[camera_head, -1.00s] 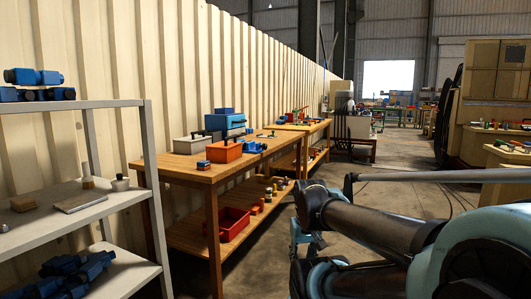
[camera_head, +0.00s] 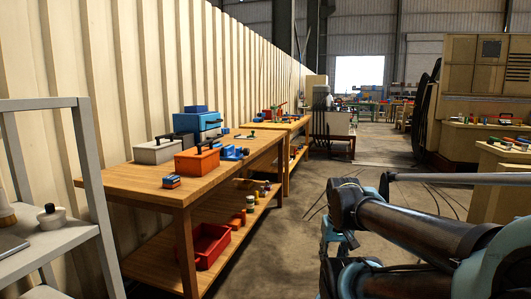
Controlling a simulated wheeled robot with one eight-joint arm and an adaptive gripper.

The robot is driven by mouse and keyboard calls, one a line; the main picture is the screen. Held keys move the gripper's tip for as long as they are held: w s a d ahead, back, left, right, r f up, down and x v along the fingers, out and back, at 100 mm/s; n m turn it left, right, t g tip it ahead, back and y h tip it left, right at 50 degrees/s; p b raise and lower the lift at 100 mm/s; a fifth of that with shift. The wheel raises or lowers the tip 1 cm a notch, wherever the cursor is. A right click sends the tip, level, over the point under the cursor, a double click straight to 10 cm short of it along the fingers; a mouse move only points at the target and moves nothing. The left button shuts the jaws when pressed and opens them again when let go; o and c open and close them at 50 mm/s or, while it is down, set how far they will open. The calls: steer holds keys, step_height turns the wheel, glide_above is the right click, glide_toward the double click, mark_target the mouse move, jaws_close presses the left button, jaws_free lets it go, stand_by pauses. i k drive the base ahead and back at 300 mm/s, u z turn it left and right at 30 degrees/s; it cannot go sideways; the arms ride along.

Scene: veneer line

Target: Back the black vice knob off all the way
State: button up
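A blue object that may be the vice (camera_head: 232,153) sits on the near wooden workbench (camera_head: 130,185), right of an orange toolbox. It is small in view, and I cannot make out a black knob on it. A smaller blue item (camera_head: 171,182) lies nearer, by the bench's front edge. My arm reaches in from the lower right. My gripper (camera_head: 335,243) seems to be the light blue part below its dark joint, over the floor and well apart from the bench. Its fingers are not clear.
An orange toolbox (camera_head: 197,161), a grey toolbox (camera_head: 154,151) and a blue case (camera_head: 198,124) stand on the bench. A red bin (camera_head: 208,246) is on its lower shelf. A grey rack (camera_head: 85,190) stands close at left. The floor right of the bench is open.

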mark_target(246, 151)
steer(key=i, duration=0.9)
steer(key=u, duration=0.1)
